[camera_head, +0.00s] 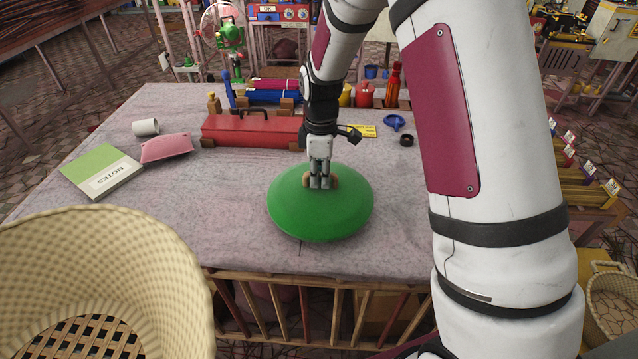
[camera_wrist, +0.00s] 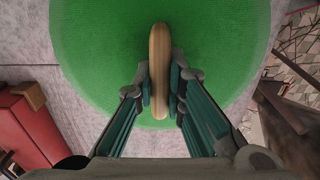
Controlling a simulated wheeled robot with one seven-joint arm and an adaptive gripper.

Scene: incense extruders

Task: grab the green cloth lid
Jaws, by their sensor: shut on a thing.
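The green cloth lid (camera_head: 318,220) is a round, domed green disc near the front edge of the table in the head view. It fills the upper part of the wrist view (camera_wrist: 95,45). A tan handle (camera_wrist: 159,45) stands across its top. My gripper (camera_head: 319,184) is over the lid's top, and in the wrist view its fingers (camera_wrist: 160,90) are shut on the handle from both sides. I cannot tell whether the lid rests on the table or is a little above it.
A red toolbox (camera_head: 250,132) stands behind the lid. A green notebook (camera_head: 101,172), a pink pouch (camera_head: 166,148) and a white cup (camera_head: 145,127) lie at the left. A wicker basket (camera_head: 150,240) is at the front left. The tabletop left of the lid is clear.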

